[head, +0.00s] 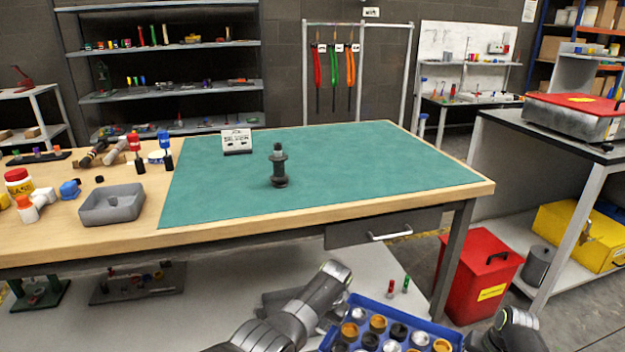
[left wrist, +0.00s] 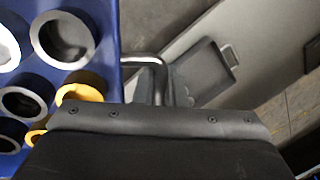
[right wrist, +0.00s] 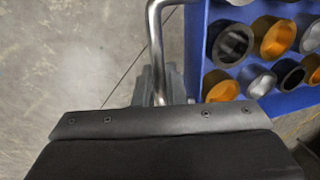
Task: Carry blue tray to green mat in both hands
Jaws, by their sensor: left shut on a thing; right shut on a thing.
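The blue tray (head: 408,312) is at the bottom of the head view, partly cut off, with several black, orange and silver ring-like parts in its compartments. It also shows at the left of the left wrist view (left wrist: 108,20) and the right of the right wrist view (right wrist: 196,50). My left gripper (head: 338,285) is shut on the tray's left metal handle (left wrist: 150,62). My right gripper (right wrist: 155,90) is shut on the opposite metal handle (right wrist: 155,35); the fingers are mostly hidden. The green mat (head: 350,165) lies on the workbench, beyond the tray and apart from it.
A dark spindle-like part (head: 278,168) and a white sign (head: 237,142) stand on the mat. A grey bin (head: 112,205) and loose tools crowd the bench's left. The mat's right half is clear. A red bin (head: 478,275) stands right of the bench.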

